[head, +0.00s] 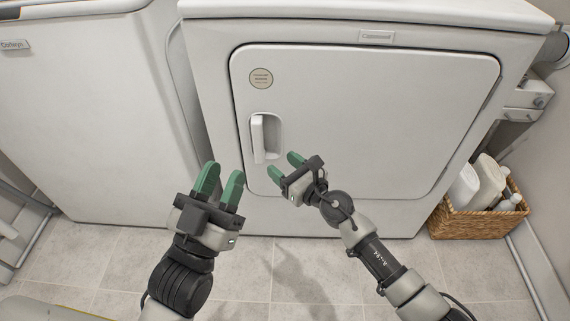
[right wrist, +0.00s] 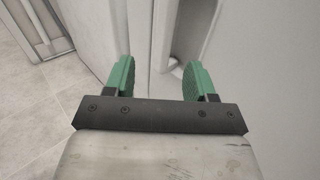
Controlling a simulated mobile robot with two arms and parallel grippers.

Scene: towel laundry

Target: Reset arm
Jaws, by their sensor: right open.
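My left gripper (head: 220,182) has green fingertips and stands in front of the gap between the two machines in the head view. Its fingers are apart with nothing between them. My right gripper (head: 284,166) is open and empty, just below the white door handle (head: 259,138) of the right machine. In the right wrist view, the right gripper's green fingers (right wrist: 160,82) are spread, with white machine surfaces beyond them. The machine's door (head: 380,115) looks shut.
A second white machine (head: 90,110) stands at the left. A wicker basket (head: 475,222) with white bottles sits on the floor at the right. A metal rack shows at the left edge.

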